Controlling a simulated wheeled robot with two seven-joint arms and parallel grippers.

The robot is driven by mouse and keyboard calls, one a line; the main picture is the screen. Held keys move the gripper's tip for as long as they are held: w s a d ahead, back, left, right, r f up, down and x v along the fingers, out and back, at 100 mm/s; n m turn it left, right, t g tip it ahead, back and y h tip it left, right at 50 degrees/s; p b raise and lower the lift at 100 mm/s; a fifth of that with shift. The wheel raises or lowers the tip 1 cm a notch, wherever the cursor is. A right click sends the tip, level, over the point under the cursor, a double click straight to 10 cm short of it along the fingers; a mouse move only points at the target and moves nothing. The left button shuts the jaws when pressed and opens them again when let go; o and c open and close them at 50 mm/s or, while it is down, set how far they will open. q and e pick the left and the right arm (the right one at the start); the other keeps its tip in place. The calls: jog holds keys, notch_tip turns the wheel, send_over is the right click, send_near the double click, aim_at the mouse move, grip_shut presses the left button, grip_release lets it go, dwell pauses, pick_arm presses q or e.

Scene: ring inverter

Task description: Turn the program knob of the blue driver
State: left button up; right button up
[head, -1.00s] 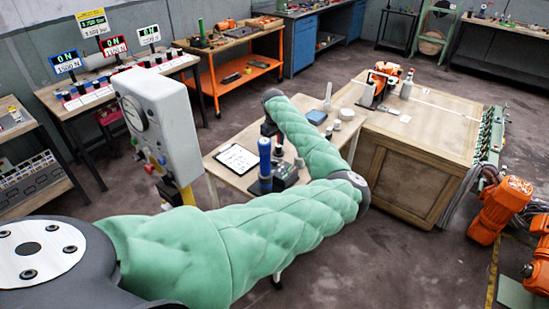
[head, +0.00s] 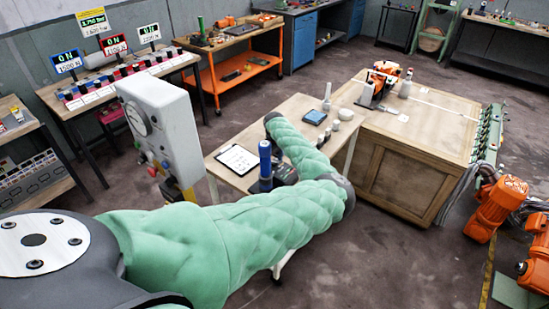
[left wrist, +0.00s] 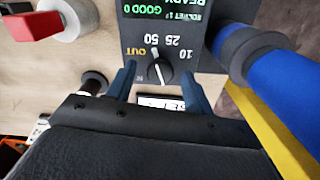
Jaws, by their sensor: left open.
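In the left wrist view the dark round program knob (left wrist: 160,72) sits on a grey panel (left wrist: 208,52), seen upside down. Its white pointer lies near the 50 mark, beside the yellow OUT label. My left gripper (left wrist: 159,75) is open, with one blue-grey finger on each side of the knob; whether they touch it I cannot tell. The blue driver (left wrist: 285,85) stands close to the right of the panel, and shows upright on the table in the head view (head: 265,158). In the head view my left forearm hides part of this area. My right gripper is not in view.
A red-handled part (left wrist: 35,24) and a pale round part (left wrist: 75,15) lie left of the panel. A clipboard (head: 238,158) lies on the small table (head: 222,177). A grey gauge box (head: 160,125) stands close to my left arm. A wooden crate (head: 395,180) adjoins the table.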

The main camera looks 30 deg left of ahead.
pick_arm(q)
jog(key=shift+c, duration=0.2)
jog(key=c, duration=0.9)
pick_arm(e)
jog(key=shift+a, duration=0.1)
pick_arm(q)
jog(key=shift+f, duration=0.1)
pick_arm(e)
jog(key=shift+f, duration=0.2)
pick_arm(q)
jog(key=shift+n+b, duration=0.5)
jog(key=shift+b, duration=0.1)
jog(key=shift+f+n+b, duration=0.1)
jog(key=shift+n+b, duration=0.7)
jog(key=shift+n, duration=0.3)
jog(key=n+b, duration=0.2)
jog(key=n, duration=0.1)
jog(key=shift+r+n+b, duration=0.25)
jog(key=shift+n+b, duration=0.05)
jog(key=shift+n, duration=0.5)
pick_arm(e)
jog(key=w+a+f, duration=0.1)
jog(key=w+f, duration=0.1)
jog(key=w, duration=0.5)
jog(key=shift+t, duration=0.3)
pick_arm(q)
jog(key=shift+w, duration=0.1)
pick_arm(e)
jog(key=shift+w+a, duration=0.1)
